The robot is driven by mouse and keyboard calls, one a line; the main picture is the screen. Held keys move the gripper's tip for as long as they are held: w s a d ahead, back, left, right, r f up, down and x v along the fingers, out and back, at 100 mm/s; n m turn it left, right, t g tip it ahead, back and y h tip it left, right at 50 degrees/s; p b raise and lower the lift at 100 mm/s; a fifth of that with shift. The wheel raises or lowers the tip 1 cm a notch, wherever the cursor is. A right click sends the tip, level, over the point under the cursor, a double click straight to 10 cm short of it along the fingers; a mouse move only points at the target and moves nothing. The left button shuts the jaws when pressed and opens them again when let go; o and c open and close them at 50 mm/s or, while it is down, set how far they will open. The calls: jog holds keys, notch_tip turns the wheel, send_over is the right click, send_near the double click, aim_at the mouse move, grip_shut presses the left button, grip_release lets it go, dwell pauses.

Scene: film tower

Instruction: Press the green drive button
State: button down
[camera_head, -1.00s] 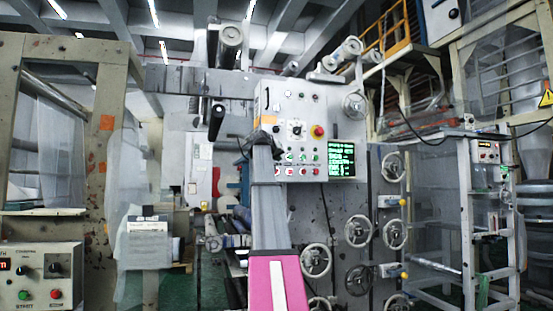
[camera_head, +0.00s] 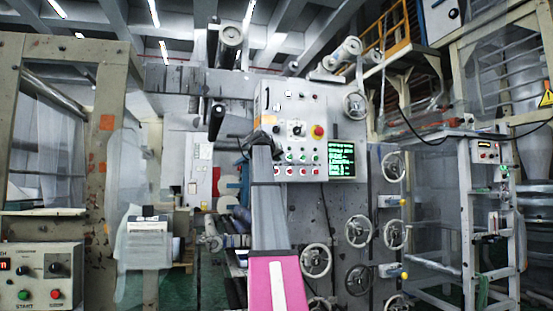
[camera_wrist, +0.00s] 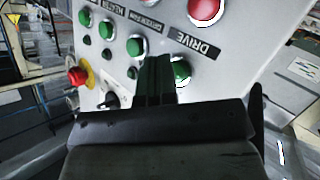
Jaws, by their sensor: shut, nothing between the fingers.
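The green drive button (camera_wrist: 182,72) shows in the wrist view on the pale control panel, beside the upside-down DRIVE label (camera_wrist: 198,45). Its left side and lower part are partly covered by my gripper. My gripper (camera_wrist: 154,66) is shut and empty, its dark fingertips just left of the button in the picture. I cannot tell whether they touch the panel. In the head view my gripper (camera_head: 262,138) is in front of the left edge of the control panel (camera_head: 282,98), and the drive button cannot be made out there.
In the wrist view a red button (camera_wrist: 204,9) lies beyond the DRIVE label, and another green button (camera_wrist: 135,45) is close left. A red emergency knob (camera_head: 317,131) sits on the panel. A lit green screen (camera_head: 341,160) is at its right. Several handwheels (camera_head: 358,231) are below.

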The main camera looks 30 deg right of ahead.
jog(key=shift+w+d, duration=0.15)
jog(key=shift+w, duration=0.35)
dwell(0.7)
jog(key=shift+s, duration=0.1)
jog(key=shift+s+a, duration=0.2)
jog(key=shift+s, duration=0.6)
jog(key=s, duration=0.2)
jog(key=s+a, duration=0.1)
jog(key=s, duration=0.1)
jog(key=shift+s+a, duration=0.1)
jog(key=shift+s, duration=0.3)
jog(key=shift+f, duration=0.1)
dwell(0.9)
